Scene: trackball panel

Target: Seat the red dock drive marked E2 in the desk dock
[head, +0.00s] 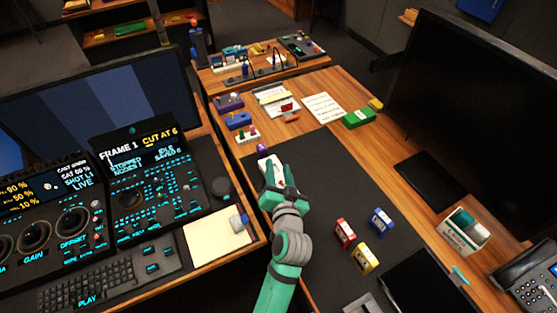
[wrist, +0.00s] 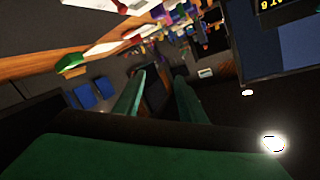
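A red block-shaped drive (head: 344,232) with a pale label stands on the dark desk mat, beside a blue one (head: 380,222) and a yellow one (head: 364,260). Their markings are too small to read, so I cannot tell which is E2. My green gripper (head: 272,172) is over the left part of the mat, up and left of these drives. In the wrist view, its two fingers (wrist: 163,72) stand apart, with no held object that I can make out. I cannot clearly identify the desk dock; a grey item (head: 362,304) is partly cut off at the bottom edge.
A small purple item (head: 262,151) is just beyond my gripper. Several coloured items, papers and a green box (head: 359,117) lie on the far desk. A large dark monitor (head: 470,110), white box (head: 463,231) and phone (head: 530,285) are right. A control console (head: 130,200) is left.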

